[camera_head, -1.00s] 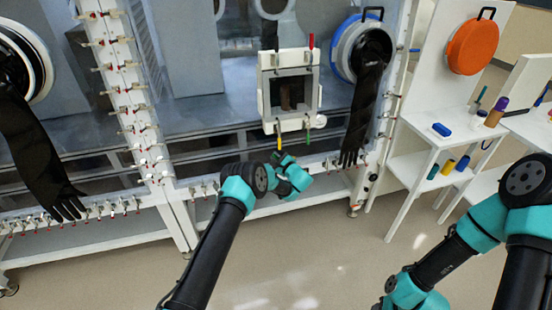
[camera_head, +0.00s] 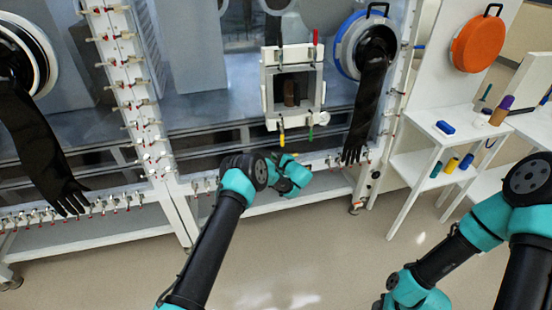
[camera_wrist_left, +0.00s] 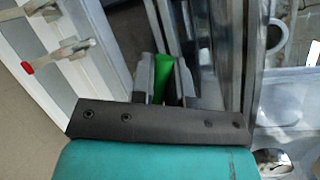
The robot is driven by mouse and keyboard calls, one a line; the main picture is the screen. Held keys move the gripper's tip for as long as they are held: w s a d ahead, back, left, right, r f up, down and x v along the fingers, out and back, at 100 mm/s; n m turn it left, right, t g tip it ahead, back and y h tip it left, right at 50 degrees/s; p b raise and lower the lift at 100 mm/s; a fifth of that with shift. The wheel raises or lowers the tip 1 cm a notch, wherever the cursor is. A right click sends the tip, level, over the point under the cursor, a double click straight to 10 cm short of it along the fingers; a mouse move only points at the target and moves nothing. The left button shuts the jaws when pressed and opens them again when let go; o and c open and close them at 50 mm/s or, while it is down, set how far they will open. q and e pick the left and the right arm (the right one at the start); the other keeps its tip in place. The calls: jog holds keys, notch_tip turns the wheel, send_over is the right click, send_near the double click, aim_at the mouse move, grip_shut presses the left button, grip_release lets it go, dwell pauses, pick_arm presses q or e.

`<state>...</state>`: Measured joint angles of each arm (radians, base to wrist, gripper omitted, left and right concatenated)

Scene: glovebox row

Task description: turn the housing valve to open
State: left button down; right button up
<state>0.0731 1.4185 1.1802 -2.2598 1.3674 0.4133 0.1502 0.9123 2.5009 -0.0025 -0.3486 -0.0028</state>
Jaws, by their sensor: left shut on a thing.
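A white square housing (camera_head: 267,92) with a window is on the front of the glovebox. A yellow handle (camera_head: 282,138) and a green handle (camera_head: 310,133) hang from its lower edge, and a red handle (camera_head: 315,37) stands at its top. My left gripper (camera_head: 287,158) is just below the housing, its fingers small and partly hidden in the head view. In the left wrist view its two fingers (camera_wrist_left: 163,82) are closed around a green piece (camera_wrist_left: 161,67), which looks like a handle. Which handle is the housing valve, I cannot tell. My right gripper is out of view.
Black gloves hang on the left (camera_head: 42,150) and right (camera_head: 366,105) of the housing. Rows of small red-tipped valves (camera_head: 128,82) line the white frame. A white side table (camera_head: 425,165) with bottles stands right. The floor in front is clear.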

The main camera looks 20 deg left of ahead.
pick_arm(q)
jog(key=c, duration=1.1)
grip_release()
jog(key=shift+s+d, duration=0.1)
jog(key=v, duration=1.7)
jog(key=shift+d+f, duration=0.1)
